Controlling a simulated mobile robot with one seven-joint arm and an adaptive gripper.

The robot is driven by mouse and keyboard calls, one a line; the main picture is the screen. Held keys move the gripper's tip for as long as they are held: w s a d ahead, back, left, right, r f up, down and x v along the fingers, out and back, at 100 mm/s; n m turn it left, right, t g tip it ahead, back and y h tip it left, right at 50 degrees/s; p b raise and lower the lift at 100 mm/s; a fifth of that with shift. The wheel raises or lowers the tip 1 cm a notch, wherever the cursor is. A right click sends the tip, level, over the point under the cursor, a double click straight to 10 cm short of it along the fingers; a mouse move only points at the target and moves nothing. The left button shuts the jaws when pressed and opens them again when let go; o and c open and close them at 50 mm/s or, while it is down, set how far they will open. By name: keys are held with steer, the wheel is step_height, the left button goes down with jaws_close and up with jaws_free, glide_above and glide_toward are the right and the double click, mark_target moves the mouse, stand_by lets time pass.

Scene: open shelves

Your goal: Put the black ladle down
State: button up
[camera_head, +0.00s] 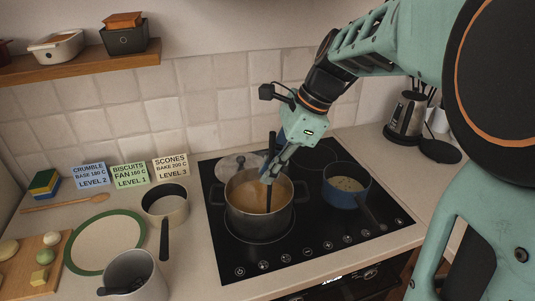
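The black ladle (268,199) stands nearly upright in the large steel pot (259,223), with its lower end hidden in the orange-brown soup (246,195). Its dark handle also shows above my fingers. My gripper (268,176) reaches down from the upper right over the pot, and its fingers close around the ladle's handle just above the soup. The exact finger contact is small in this view.
The pot stands on a black cooktop (235,261) beside a blue saucepan (346,197). A glass lid (233,164) lies behind. To the left are a small pot (166,208), a steel pot (151,284), a green-rimmed plate (104,243) and a wooden spoon (58,204).

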steer(key=o, duration=0.3)
steer(key=shift+r, duration=0.1)
steer(key=shift+d+r, duration=0.15)
steer(key=shift+r, duration=0.2)
steer(key=v, duration=1.1)
steer(key=shift+r+p, duration=0.2)
steer(key=shift+p, duration=0.2)
steer(key=shift+d, duration=0.1)
